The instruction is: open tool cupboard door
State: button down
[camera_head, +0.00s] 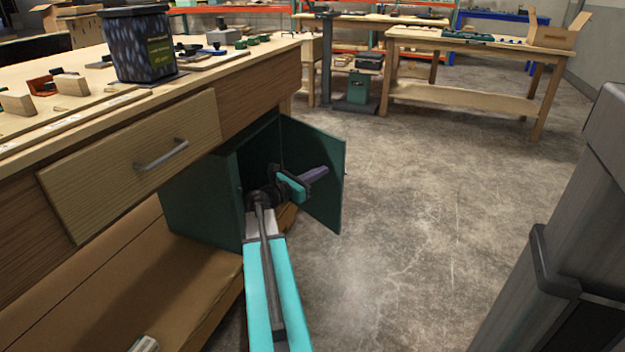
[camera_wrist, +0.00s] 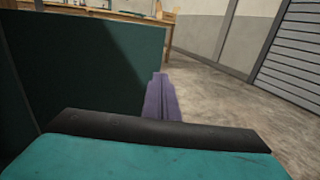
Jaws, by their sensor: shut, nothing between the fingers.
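The tool cupboard (camera_head: 205,205) is a dark green box under the workbench. Its door (camera_head: 325,205) stands wide open, swung out to the right, with its inner face toward the head camera. The dark interior shows between box and door. My gripper (camera_head: 318,172) has purple fingers, which are shut and empty. They lie in front of the door's inner face and point toward its free edge; I cannot tell whether they touch it. In the wrist view, the door (camera_wrist: 90,75) fills the left side, and my gripper (camera_wrist: 160,90) shows beside its right edge.
A dark bin (camera_head: 140,45) and small parts stand on top. A lower wooden shelf (camera_head: 110,270) runs beneath. The concrete floor (camera_head: 430,200) to the right is clear.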

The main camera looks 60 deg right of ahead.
aim_at(341, 160)
jog(key=b+x, duration=0.2)
jog(key=x, duration=0.5)
jog(key=shift+s+d, duration=0.15)
jog(key=shift+d, duration=0.15)
jog(key=shift+d+t, duration=0.2)
jog(key=shift+t, duration=0.1)
